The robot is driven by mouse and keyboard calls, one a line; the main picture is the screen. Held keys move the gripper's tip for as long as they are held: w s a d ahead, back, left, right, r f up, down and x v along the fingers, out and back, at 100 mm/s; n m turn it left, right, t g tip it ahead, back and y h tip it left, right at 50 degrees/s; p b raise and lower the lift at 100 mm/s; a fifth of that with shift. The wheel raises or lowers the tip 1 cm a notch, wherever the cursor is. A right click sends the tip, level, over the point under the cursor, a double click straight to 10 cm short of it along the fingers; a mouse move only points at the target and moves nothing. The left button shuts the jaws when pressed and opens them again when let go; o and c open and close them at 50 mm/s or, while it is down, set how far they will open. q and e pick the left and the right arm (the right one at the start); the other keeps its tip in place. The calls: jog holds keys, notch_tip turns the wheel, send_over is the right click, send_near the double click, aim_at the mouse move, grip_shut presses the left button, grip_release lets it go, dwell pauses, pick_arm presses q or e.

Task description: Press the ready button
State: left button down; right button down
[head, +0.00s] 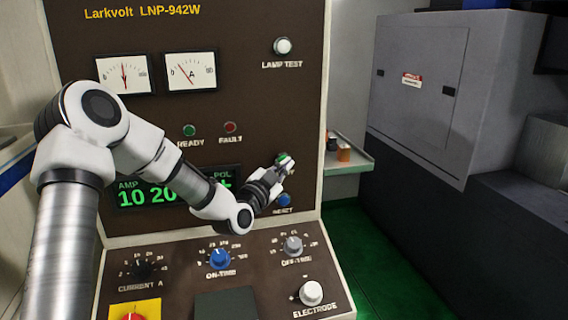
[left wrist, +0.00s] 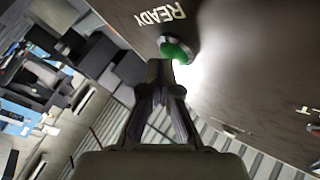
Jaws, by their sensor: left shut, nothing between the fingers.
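The green ready button (head: 283,157) is on the upright brown panel, partly covered by my left gripper (head: 287,166) in the head view. In the left wrist view the round green button (left wrist: 175,48) sits in a dark ring, with the word READY beside it. My left gripper (left wrist: 161,78) is shut and empty. Its fingertips are at the button's lower edge in that view; I cannot tell whether they touch it. My right gripper is in neither view.
A blue reset button (head: 284,200) is just below the gripper. A green ready lamp (head: 189,130) and red fault lamp (head: 230,128) are to the left. Knobs, including the white electrode knob (head: 311,293), are on the sloped console. A small shelf (head: 352,163) stands right of the panel.

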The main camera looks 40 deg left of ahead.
pick_arm(q)
jog(key=shift+w+a, duration=0.1)
dwell(0.3)
jog(key=shift+s+d, duration=0.35)
jog(key=shift+d, duration=0.1)
jog(key=s+d+b, duration=0.1)
jog(key=s+d, duration=0.3)
jog(key=shift+d+b, duration=0.3)
jog(key=shift+b, duration=0.05)
dwell(0.4)
dwell(0.4)
